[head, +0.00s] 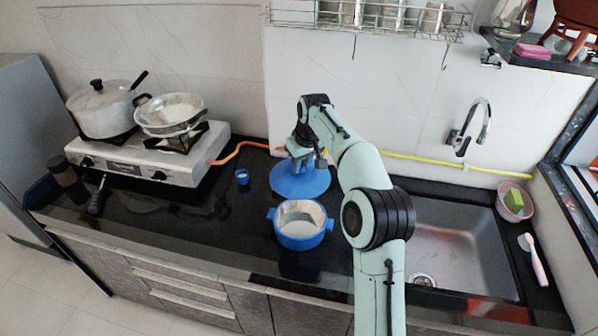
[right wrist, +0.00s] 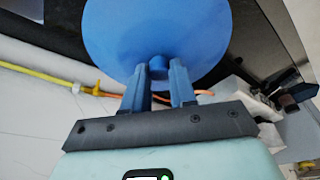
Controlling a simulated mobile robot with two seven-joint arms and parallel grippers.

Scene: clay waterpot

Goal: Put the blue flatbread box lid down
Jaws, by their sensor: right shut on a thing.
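The blue flatbread box lid (head: 298,183) is a flat round disc with a small knob, at the back of the black counter in the head view. My right gripper (head: 307,160) is over it, shut on its knob. In the right wrist view the lid (right wrist: 155,30) fills the top, and the fingers of my right gripper (right wrist: 159,75) stand on both sides of the knob. I cannot tell whether the lid touches the counter. The blue flatbread box (head: 300,238) stands open in front of the lid, with pale contents. My left gripper is out of view.
A small blue cup (head: 242,176) stands left of the lid. A gas stove (head: 150,158) with a lidded pot (head: 103,112) and a pan (head: 168,112) is at the left. A sink (head: 455,255) is at the right. The counter left of the box is clear.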

